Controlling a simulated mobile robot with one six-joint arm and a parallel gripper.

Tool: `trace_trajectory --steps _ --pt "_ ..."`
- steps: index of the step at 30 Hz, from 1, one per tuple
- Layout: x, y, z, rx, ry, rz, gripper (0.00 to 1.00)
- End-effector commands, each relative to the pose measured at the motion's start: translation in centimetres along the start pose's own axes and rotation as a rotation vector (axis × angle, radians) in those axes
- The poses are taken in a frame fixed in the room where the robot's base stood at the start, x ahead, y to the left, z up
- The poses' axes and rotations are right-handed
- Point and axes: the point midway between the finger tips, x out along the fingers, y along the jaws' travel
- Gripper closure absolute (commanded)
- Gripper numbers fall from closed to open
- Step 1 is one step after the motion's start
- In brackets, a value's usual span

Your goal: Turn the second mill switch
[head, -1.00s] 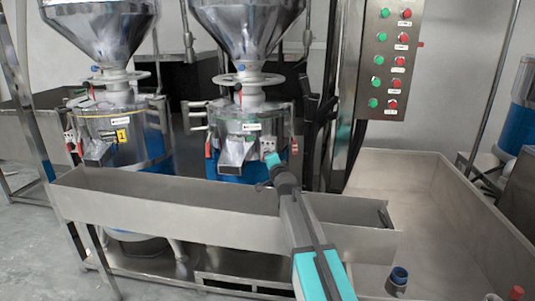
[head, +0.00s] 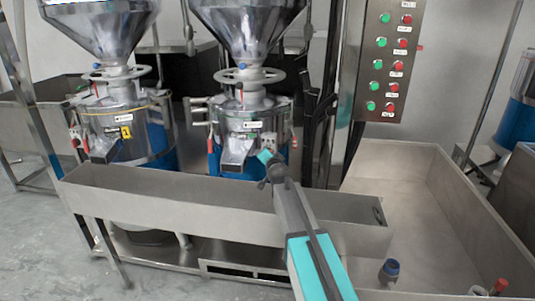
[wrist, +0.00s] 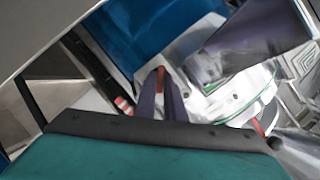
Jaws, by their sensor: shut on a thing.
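The second mill (head: 240,122) is the right-hand metal mill with a blue lower body and a hopper on top. Its small pale switch plate (head: 268,139) is on its front right side. My gripper (head: 264,156) is right in front of this plate, its fingers hard to make out in the head view. In the wrist view, my gripper (wrist: 160,86) has its two dark fingers close together around a small red piece, the switch knob (wrist: 160,78). The knob's lower part is hidden between the fingers. The knob's turn angle cannot be told.
The first mill (head: 118,130) stands to the left. A long metal trough (head: 170,196) runs below both mills, under my arm. A button panel (head: 388,60) hangs at the upper right above a wide metal basin (head: 400,205).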

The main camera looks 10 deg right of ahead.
Motion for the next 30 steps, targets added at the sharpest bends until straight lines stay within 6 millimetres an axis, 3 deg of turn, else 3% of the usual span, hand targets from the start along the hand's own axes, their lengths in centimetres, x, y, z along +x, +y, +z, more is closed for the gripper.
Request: trace_trajectory --steps 30 --pt "0.24 -0.74 0.34 -0.689 0.002 0.283 1.0"
